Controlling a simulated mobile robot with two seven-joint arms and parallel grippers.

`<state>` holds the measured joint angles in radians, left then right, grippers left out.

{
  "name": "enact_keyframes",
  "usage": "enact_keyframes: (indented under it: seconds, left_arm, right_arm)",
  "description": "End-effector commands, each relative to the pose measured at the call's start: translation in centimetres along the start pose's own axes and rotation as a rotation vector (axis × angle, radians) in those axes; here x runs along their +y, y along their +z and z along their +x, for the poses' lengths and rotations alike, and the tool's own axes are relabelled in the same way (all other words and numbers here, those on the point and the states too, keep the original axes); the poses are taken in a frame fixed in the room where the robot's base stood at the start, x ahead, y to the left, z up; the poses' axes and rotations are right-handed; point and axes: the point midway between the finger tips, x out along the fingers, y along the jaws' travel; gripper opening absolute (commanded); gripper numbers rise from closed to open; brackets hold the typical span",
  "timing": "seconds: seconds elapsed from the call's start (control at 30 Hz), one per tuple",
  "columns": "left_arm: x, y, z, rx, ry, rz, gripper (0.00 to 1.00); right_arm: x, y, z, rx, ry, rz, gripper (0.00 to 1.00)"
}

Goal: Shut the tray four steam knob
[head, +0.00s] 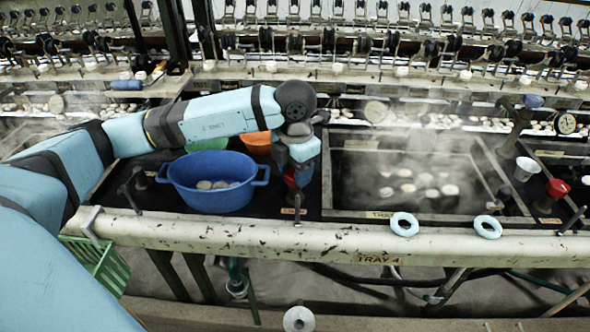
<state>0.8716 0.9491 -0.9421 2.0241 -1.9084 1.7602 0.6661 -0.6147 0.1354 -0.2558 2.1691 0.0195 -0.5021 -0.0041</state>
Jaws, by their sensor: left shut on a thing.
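My left arm reaches in from the left, and its gripper (298,183) points down at the left side of the steaming basin. It is shut on a knob, of which a bit of red (290,179) shows; the jaws hide most of it, and I cannot tell how far it is turned. The tray four basin (345,212) is dark and rectangular, with pale cocoons in steaming water. A "TRAY 4" label (377,259) is on the front rail below it. My right gripper is not in view.
A blue two-handled tub (212,197) with cocoons stands left of the gripper, with orange (257,142) and green bowls behind. Another red knob (557,188) and a white cup (525,168) stand at the right. Two pale blue rings (404,224) lie on the front rail (250,241).

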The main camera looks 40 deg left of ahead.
Motion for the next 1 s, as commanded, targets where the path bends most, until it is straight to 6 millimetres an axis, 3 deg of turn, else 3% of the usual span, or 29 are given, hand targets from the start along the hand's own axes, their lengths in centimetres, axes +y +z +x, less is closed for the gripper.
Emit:
enact_keyframes:
  seconds: [0.2,0.23,0.33,0.67,0.83,1.0]
  left_arm:
    - [0.0,0.0,-0.1,-0.002,0.001,0.001,0.24]
    - [0.0,0.0,-0.1,-0.002,0.001,0.0,0.52]
    - [0.0,0.0,-0.1,-0.001,0.001,0.0,0.73]
    - [0.0,0.0,-0.4,-0.001,0.0,0.0,0.73]
    - [0.0,0.1,-2.8,-0.004,0.001,0.001,0.73]
    - [0.0,0.1,-6.8,-0.005,0.001,0.001,0.73]
  right_arm:
    - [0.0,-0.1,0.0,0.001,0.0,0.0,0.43]
    - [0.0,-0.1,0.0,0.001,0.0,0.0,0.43]
    - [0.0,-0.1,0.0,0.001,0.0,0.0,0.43]
    - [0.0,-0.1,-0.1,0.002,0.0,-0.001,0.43]
    - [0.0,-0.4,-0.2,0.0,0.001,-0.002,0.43]
    - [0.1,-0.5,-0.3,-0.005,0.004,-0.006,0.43]
